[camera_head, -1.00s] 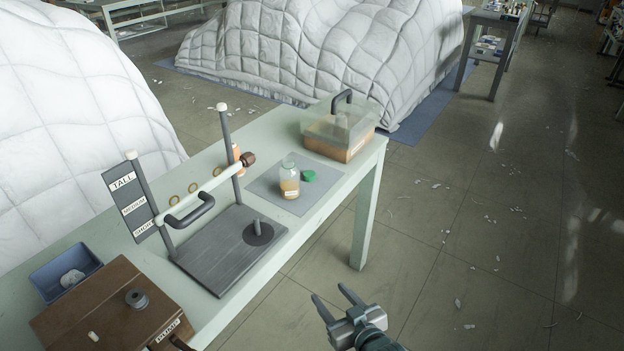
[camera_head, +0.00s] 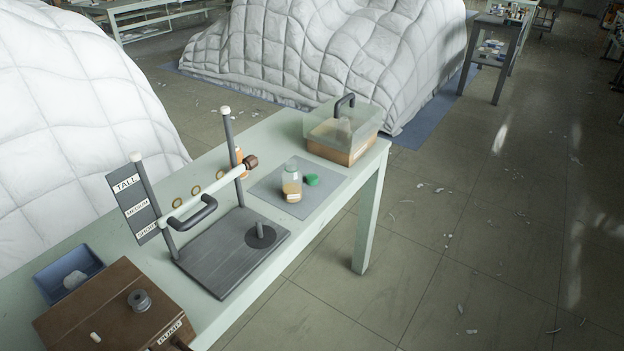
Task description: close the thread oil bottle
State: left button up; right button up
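The thread oil bottle (camera_head: 292,183) is a small clear bottle with amber contents and a pale label. It stands upright and uncapped on a grey mat (camera_head: 268,188) on the table. A green cap (camera_head: 312,180) lies on the mat just right of the bottle, apart from it. Neither of my grippers shows in the head view now.
The pale green table (camera_head: 330,205) also holds a clear-lidded box with a black handle (camera_head: 345,145), a dark stand with a crossbar (camera_head: 232,262), a blue tray (camera_head: 92,262) and a brown box (camera_head: 95,325). White duvet heaps (camera_head: 330,50) lie behind.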

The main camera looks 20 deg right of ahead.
aim_at(291, 177)
jog(key=i+l+u, duration=0.15)
jog(key=l, duration=0.3)
jog(key=i+l+u, duration=0.1)
jog(key=l, duration=0.35)
jog(key=i+l+u, duration=0.15)
jog(key=l, duration=0.3)
jog(key=i+l+u, duration=0.1)
jog(key=l, duration=0.4)
jog(key=i+l+u, duration=0.15)
jog(key=l, duration=0.35)
